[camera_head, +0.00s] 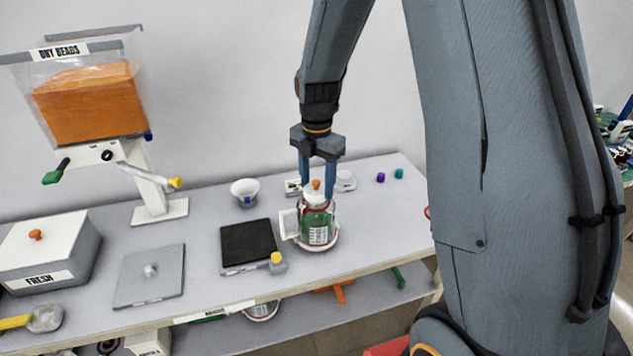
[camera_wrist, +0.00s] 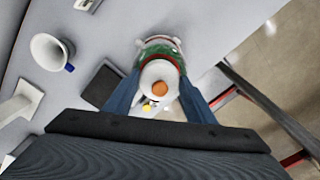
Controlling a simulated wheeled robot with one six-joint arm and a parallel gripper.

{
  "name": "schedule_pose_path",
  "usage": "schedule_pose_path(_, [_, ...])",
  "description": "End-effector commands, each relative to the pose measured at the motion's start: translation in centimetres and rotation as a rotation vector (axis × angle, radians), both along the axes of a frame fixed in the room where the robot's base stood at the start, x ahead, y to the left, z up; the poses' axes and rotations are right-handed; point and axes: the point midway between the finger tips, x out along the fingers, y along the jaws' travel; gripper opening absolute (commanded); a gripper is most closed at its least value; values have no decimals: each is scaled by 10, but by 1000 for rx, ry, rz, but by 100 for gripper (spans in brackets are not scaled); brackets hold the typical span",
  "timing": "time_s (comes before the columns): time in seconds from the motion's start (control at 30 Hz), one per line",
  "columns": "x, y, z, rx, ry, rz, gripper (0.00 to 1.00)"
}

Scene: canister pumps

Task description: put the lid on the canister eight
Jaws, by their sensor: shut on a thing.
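The canister (camera_head: 317,228) is clear with green contents, a red rim and a white label too small to read. It stands upright on a round white base near the table's front edge. The white lid (camera_head: 315,197) with an orange knob is at the canister's mouth; I cannot tell whether it is seated or just above. My gripper (camera_head: 317,190) points down with its two blue fingers shut on the lid's sides. In the wrist view, the lid (camera_wrist: 155,72) lies between the fingers and hides most of the canister (camera_wrist: 163,47).
Left of the canister are a dark-topped scale (camera_head: 248,242), a white funnel cup (camera_head: 245,191) and a grey plate (camera_head: 150,275). A bead dispenser (camera_head: 85,105) and a FRESH box (camera_head: 50,250) stand further left.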

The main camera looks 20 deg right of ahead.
Motion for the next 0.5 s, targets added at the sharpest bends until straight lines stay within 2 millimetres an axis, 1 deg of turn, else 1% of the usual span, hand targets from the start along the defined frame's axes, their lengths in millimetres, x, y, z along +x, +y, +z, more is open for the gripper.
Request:
schedule_pose_path(0.23, [0,0,0,0,0,0,29])
schedule_pose_path(0.27, [0,0,0,0,0,0,52])
schedule_pose_path(0.3, [0,0,0,0,0,0,58])
schedule_pose_path(0.37, [0,0,0,0,0,0,69])
schedule_pose_path(0.4, [0,0,0,0,0,0,72])
schedule_pose_path(0.5, [0,0,0,0,0,0,72])
